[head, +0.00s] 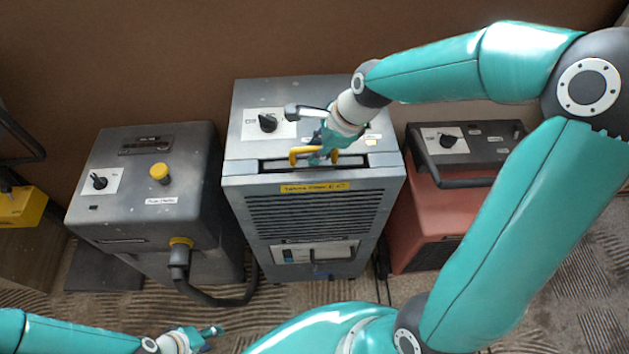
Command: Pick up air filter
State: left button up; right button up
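The middle grey machine (313,215) has a dark slot (275,164) across its top front edge. A yellow handle (299,154) stands at this slot; it looks like part of the air filter, whose body I cannot make out. My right gripper (322,155) points down at the slot, right at the yellow handle, touching or very close to it. Its fingers are small and partly overlap the handle, so its grip is unclear. My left gripper (212,335) is low at the bottom edge, in front of the machines and away from the slot; its finger opening is unclear.
A dark grey machine (140,205) with a yellow knob and a hose (215,297) stands left. A red machine (425,215) with a black bar handle stands right. A yellow item (22,207) is at far left. A brown wall (180,50) is behind. The floor is ridged.

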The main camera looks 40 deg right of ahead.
grip_shut()
jog(key=shift+r, duration=0.15)
notch_tip(320, 180, up, 20)
jog(key=p, duration=0.1)
dwell(0.7)
